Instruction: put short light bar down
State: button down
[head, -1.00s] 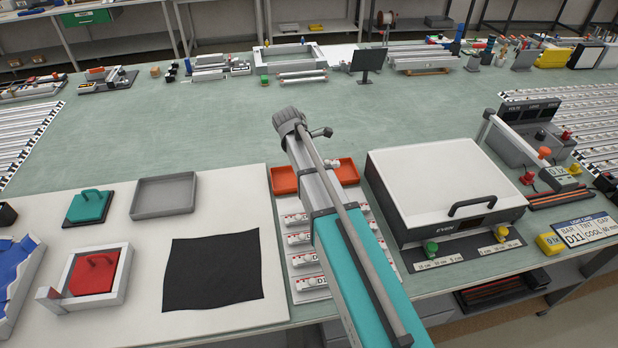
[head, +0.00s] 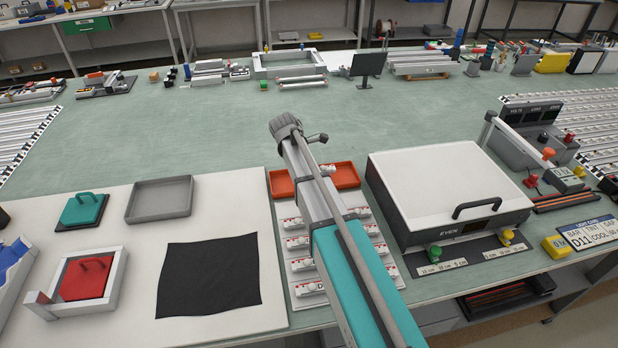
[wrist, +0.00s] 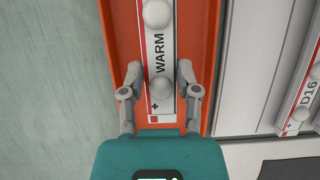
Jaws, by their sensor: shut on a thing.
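In the wrist view, a short white light bar (wrist: 158,45) with round white domes, a red edge stripe and the word WARM lies lengthwise between my fingers. My gripper (wrist: 159,72) is shut on it near its plus-marked end. The bar is over or inside an orange-red tray (wrist: 190,128). I cannot tell whether it touches the tray's floor. The bar's far end runs out of the frame.
A board (head: 299,265) with several white light bars lies just in front of the tray. A white-lidded box (head: 430,180) marked EVEN stands close on the right. A grey tray (head: 160,215) and a black cloth (head: 207,280) are on the left.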

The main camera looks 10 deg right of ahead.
jog(key=shift+f+b, duration=1.1)
jog(key=shift+f, duration=0.3)
jog(key=shift+f, duration=0.1)
jog(key=shift+c, duration=1.7)
grip_release()
jog(key=shift+r, duration=0.2)
jog(key=p+v, duration=1.1)
jog(key=v, duration=0.1)
jog(key=shift+s+f, duration=0.1)
